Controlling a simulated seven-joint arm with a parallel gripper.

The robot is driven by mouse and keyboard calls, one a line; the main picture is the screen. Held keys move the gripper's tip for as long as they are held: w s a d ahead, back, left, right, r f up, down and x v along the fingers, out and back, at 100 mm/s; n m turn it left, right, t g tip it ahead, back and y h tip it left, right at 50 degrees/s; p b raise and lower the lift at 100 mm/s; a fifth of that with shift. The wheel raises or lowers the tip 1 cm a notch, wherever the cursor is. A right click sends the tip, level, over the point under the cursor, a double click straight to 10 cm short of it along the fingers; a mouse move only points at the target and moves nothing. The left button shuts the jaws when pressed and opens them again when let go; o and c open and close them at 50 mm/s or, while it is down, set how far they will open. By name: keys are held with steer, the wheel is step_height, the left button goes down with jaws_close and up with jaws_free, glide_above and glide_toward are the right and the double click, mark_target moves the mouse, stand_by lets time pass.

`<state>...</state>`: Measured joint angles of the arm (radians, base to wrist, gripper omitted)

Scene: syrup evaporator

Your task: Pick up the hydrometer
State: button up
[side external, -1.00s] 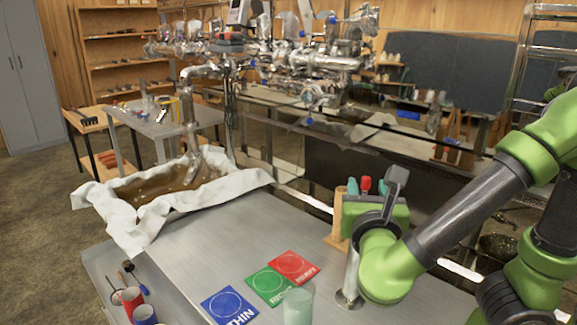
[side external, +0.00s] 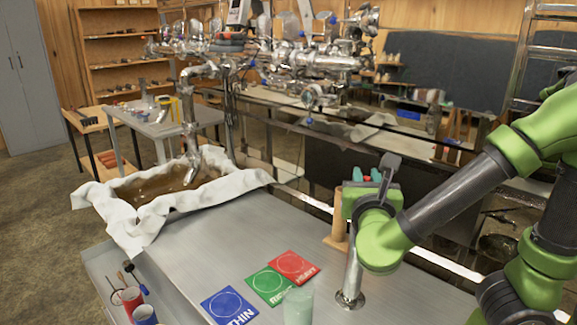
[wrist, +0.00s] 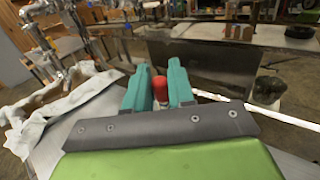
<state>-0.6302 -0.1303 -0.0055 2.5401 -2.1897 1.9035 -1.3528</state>
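A red cylindrical piece (wrist: 160,88), which looks like the top of the hydrometer, shows between my two teal fingers in the wrist view. My gripper (wrist: 160,82) is closed in on it, with a finger against each side. The rest of the hydrometer is hidden behind the gripper body. In the side view my gripper (side external: 365,176) is over the table's back right, just behind a metal cylinder with a round base (side external: 350,299).
A wooden stand (side external: 338,226) is close beside the gripper. Blue (side external: 228,306), green (side external: 269,285) and red (side external: 293,266) cards and a translucent cup (side external: 298,306) are at the table front. A cloth-draped syrup pan (side external: 150,188) is at left. The table's (side external: 225,235) middle is clear.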

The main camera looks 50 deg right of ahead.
steer(key=shift+c, duration=0.8)
step_height(320, 180, up, 18)
stand_by(0.5)
